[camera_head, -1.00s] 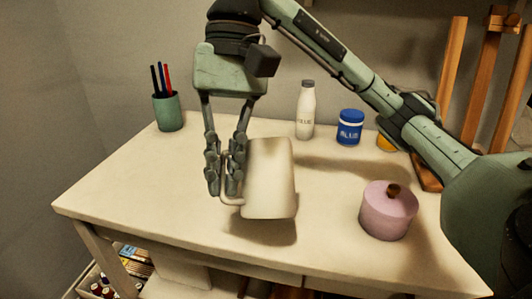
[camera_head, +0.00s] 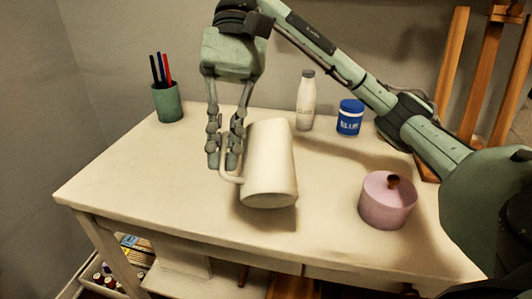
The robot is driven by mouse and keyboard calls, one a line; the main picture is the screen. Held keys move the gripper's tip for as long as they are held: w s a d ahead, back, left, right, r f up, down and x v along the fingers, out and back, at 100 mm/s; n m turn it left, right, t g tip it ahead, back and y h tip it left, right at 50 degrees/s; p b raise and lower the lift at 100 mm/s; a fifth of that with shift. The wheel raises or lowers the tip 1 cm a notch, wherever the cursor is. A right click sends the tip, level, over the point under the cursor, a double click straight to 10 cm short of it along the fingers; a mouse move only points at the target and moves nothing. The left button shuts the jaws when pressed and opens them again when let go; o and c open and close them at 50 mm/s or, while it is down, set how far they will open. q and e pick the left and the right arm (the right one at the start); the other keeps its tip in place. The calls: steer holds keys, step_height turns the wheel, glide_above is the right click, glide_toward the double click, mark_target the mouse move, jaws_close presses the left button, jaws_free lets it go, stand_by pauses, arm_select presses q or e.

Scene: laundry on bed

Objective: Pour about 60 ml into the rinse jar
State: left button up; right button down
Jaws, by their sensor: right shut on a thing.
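My right gripper (camera_head: 225,165) is shut on the handle of a white pitcher (camera_head: 268,165). It holds the pitcher over the middle of the white table, tilted with its base (camera_head: 269,200) partly facing me. The pitcher's opening and contents are hidden. A pink round jar (camera_head: 387,203) with a dark knob on top stands at the table's right, apart from the pitcher. No label shows which vessel is the rinse jar. My left gripper is not in view.
A green cup (camera_head: 167,103) with pens is at the back left. A wooden easel (camera_head: 480,75) stands behind right. The table's (camera_head: 130,185) front left is clear.

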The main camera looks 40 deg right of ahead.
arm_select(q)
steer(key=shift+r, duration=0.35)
arm_select(e)
steer(key=shift+w+d+g, duration=0.1)
steer(key=shift+w+g, duration=0.15)
steer(key=shift+g, duration=0.05)
stand_by(0.6)
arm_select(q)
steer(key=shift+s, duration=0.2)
arm_select(e)
steer(key=shift+w+d+f+g+y, duration=0.1)
steer(key=shift+w+f+g+y, duration=0.05)
steer(key=shift+w+g+y, duration=0.2)
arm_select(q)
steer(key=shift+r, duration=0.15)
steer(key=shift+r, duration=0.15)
arm_select(e)
steer(key=shift+m, duration=0.3)
steer(key=shift+w+d, duration=0.1)
steer(key=shift+w, duration=0.05)
